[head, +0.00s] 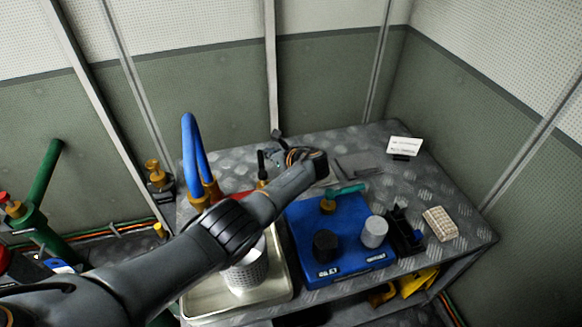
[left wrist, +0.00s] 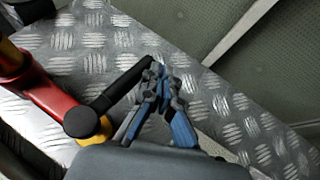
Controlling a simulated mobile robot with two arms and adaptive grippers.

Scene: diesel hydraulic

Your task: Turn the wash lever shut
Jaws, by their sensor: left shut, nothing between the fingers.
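The wash lever appears to be the black lever (head: 261,163) on a brass valve at the back of the bench. In the left wrist view the black lever (left wrist: 120,90) runs from a round black hub on the yellow valve body (left wrist: 100,132) at the end of a red pipe (left wrist: 50,100). My left gripper (head: 277,157) is beside the lever; in the left wrist view its fingers (left wrist: 158,68) are shut and empty, close to the lever's free end. I cannot tell whether they touch it. My right gripper is not in view.
A blue base (head: 340,255) bears a black and a grey cylinder and a teal-handled brass valve (head: 328,202). A metal tray (head: 210,303) holds a perforated white cylinder (head: 245,275). Blue hoses (head: 190,150) stand left. A small sign (head: 404,146) stands at the back right.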

